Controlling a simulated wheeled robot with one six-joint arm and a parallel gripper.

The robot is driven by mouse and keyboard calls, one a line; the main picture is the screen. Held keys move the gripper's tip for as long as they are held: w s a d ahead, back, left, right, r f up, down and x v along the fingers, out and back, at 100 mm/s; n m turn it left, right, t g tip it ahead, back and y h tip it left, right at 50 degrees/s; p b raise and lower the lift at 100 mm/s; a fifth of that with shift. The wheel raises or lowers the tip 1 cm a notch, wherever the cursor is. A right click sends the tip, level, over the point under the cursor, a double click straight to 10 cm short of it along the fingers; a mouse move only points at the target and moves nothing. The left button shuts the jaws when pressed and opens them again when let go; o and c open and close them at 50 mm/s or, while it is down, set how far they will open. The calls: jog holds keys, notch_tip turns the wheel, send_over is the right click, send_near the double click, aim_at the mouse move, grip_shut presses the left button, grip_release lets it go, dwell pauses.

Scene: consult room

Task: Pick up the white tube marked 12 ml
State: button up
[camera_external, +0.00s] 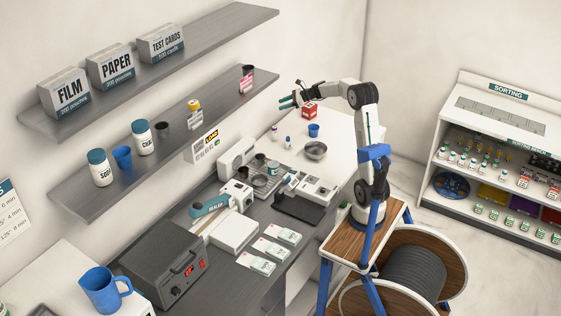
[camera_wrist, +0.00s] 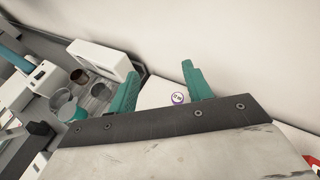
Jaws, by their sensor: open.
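My gripper (camera_external: 288,102) is raised above the white counter by the back wall, with its green fingers apart. In the wrist view the open fingers (camera_wrist: 162,68) show with nothing held between them. A small white tube with a purple top (camera_external: 273,131) stands on the counter below my gripper. In the wrist view a round purple-and-white top (camera_wrist: 178,97) lies between the fingers, near the right one, with small marks too blurred to read. A second small white tube with a blue top (camera_external: 288,141) stands beside it. I cannot read 12 ml on either tube.
A blue cup (camera_external: 314,130), a metal bowl (camera_external: 316,151) and a red-and-white box (camera_external: 309,111) stand near the tubes. A grey shelf (camera_external: 225,110) runs along the wall to the left. Lab devices crowd the counter nearer the camera.

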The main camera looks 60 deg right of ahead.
notch_tip(320, 180, down, 2)
jog(key=d+m, duration=0.1)
jog(key=d, duration=0.1)
send_near(274, 134)
jog(key=w, duration=0.3)
jog(key=shift+w+a+f+t, duration=0.1)
jog(key=shift+w+a+t, duration=0.05)
jog(key=shift+a+t, duration=0.2)
jog(key=shift+w+a+f, duration=0.1)
jog(key=shift+w+f, duration=0.05)
jog(key=shift+f, duration=0.2)
jog(key=shift+w+a+f, duration=0.15)
jog(key=shift+w+a, duration=0.05)
jog(key=shift+w, duration=0.1)
jog(key=x, duration=0.6)
jog(key=shift+w+a+f, duration=0.15)
jog(key=shift+w, duration=0.15)
jog(key=c, duration=1)
